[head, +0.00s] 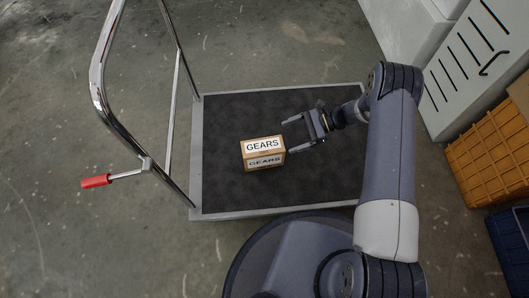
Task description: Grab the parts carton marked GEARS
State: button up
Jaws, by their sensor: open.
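The parts carton (263,161) is a small brown box with white labels reading GEARS on its top and front. It sits upright on the dark mat of a platform cart (226,195). My gripper (286,137) is open, just right of and slightly beyond the carton in the head view, with its fingers pointing left. One finger shows up and to the right of the carton, the other close to its right side. Nothing shows between the fingers. I cannot tell the gripper's height over the mat or whether the near finger touches the carton.
The cart's chrome handle (99,80) rises at the left, with a red-gripped lever (96,181) sticking out. A pale slotted cabinet (465,62), an orange crate (489,158) and a dark blue crate (509,245) stand at the right. The mat around the carton is clear.

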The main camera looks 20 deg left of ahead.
aim_at(265, 145)
jog(key=b+x, duration=0.3)
jog(key=x, duration=0.7)
jog(key=shift+f, duration=0.1)
grip_shut()
dwell(0.8)
